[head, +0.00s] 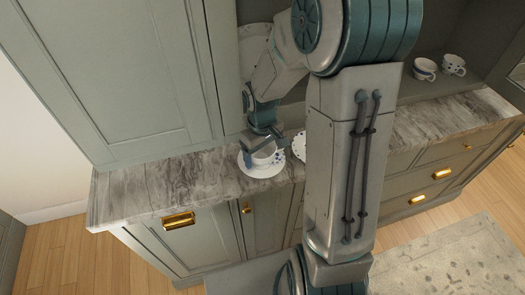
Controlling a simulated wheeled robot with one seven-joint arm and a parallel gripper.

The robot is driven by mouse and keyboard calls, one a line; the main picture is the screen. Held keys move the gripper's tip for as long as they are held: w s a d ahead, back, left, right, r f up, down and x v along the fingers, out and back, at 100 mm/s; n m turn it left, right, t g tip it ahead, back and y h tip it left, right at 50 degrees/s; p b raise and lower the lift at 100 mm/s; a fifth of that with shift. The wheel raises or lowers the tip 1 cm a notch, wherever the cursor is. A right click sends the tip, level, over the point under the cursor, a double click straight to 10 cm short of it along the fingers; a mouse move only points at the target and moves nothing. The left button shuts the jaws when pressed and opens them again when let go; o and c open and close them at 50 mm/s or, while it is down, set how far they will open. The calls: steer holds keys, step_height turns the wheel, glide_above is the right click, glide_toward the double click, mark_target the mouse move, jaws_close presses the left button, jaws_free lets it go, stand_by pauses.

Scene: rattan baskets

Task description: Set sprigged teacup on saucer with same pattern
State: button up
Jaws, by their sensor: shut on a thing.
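A white teacup (265,157) is in my gripper (262,146) at the front of the marble counter. My gripper is shut on it from above and hides part of it. The cup is over a white saucer (258,173) with faint bluish marks; I cannot tell whether it touches the saucer. The cup's pattern is too small to make out. A second saucer (299,146) with dark blue spots lies just to the right, partly hidden by my arm.
Two patterned cups, one with a blue band (425,68) and one with dark spots (453,64), stand at the back right. The marble counter (165,185) is clear on the left. A tall cabinet (130,80) rises behind it. My arm hides the middle of the counter.

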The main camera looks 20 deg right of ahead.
steer(key=shift+f, duration=0.25)
steer(key=shift+s+f+b, duration=0.5)
steer(key=shift+f+b, duration=0.15)
steer(key=o, duration=1)
steer(key=shift+r+p, duration=0.3)
steer(key=shift+o, duration=0.2)
step_height(320, 180, up, 12)
steer(key=w, duration=0.1)
steer(key=s+r+m+t, duration=0.1)
steer(key=s+r+m, duration=0.1)
steer(key=s, duration=0.5)
steer(key=s+r+m+t, duration=0.2)
steer(key=s+r, duration=0.2)
steer(key=s, duration=0.3)
steer(key=shift+s+m+t, duration=0.15)
steer(key=shift+m+t, duration=0.15)
